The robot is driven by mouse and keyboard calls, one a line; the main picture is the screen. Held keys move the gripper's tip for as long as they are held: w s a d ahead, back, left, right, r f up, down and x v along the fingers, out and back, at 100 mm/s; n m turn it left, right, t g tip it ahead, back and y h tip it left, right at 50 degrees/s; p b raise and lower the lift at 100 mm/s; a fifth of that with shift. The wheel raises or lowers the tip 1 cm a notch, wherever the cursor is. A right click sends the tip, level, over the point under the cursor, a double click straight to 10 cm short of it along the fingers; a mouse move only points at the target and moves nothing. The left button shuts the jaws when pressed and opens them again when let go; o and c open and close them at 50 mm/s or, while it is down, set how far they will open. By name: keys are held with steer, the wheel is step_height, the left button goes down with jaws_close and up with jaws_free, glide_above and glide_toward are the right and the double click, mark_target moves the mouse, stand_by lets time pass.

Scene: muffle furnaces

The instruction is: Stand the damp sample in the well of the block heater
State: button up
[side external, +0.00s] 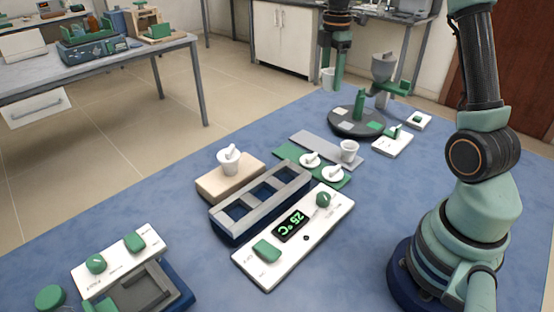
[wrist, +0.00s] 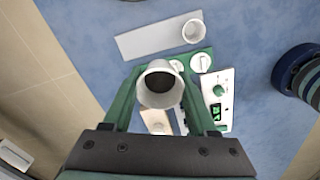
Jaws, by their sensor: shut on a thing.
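My gripper (side external: 337,82) is shut on a white crucible (side external: 328,77), held upright in the air beyond the table's back edge in the side view. In the wrist view the crucible (wrist: 147,97) sits between the green fingers (wrist: 160,88) and has dark contents. The block heater (side external: 294,224) has a white panel reading 25 °C, with a knob and a green button. Its blue block with a grey top (side external: 260,198) has several square wells, which look empty. My gripper is well away from it. In the wrist view the crucible and gripper hide much of the block.
A crucible with a lid or pestle stands on a beige block (side external: 213,187). Another white cup (side external: 349,151) stands on a grey mat (side external: 308,143), near two lids on a green mat (side external: 290,152). A dark turntable (side external: 345,127) holds a green bottle. A second panel device (side external: 118,259) stands front left.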

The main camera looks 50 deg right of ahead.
steer(key=s+a+f+n, duration=0.2)
steer(key=a+f+n, duration=0.15)
steer(key=a, duration=0.65)
steer(key=s+a+f+n, duration=0.15)
steer(key=a+f, duration=0.35)
steer(key=a, duration=0.5)
steer(key=shift+n, duration=0.4)
steer(key=shift+w+a+f, duration=0.15)
steer(key=shift+f, duration=2.45)
steer(key=shift+f, duration=0.95)
steer(key=o, duration=1.4)
steer(key=shift+c, duration=0.6)
steer(key=shift+o, duration=0.4)
steer(key=shift+w, duration=0.1)
